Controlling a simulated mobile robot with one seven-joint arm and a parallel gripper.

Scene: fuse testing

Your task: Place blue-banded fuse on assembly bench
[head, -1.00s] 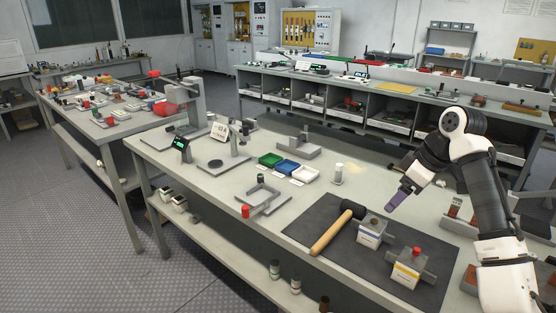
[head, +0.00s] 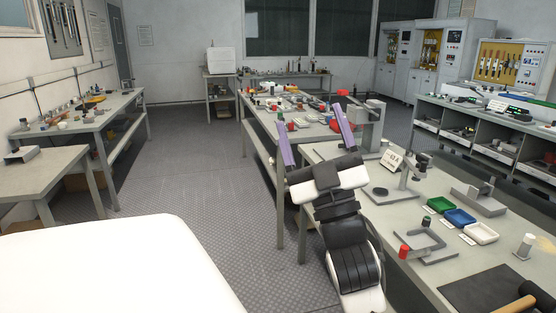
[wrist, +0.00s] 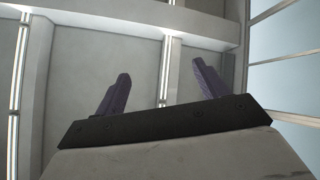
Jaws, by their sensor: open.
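My gripper (head: 310,116) is raised in the middle of the head view, its two purple fingers spread wide and pointing up, with nothing between them. In the wrist view the fingers (wrist: 160,70) are also apart and empty, against what looks like the ceiling. I cannot make out a blue-banded fuse in either view. I cannot tell which bench is the assembly bench. My arm hides part of the near bench's left end.
Green (head: 439,205), blue (head: 460,217) and white (head: 481,233) trays sit on the near right bench beside a red-topped fixture (head: 425,246). A cluttered bench (head: 310,131) stands behind. Other benches (head: 95,120) line the left wall. The floor (head: 200,180) between is clear.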

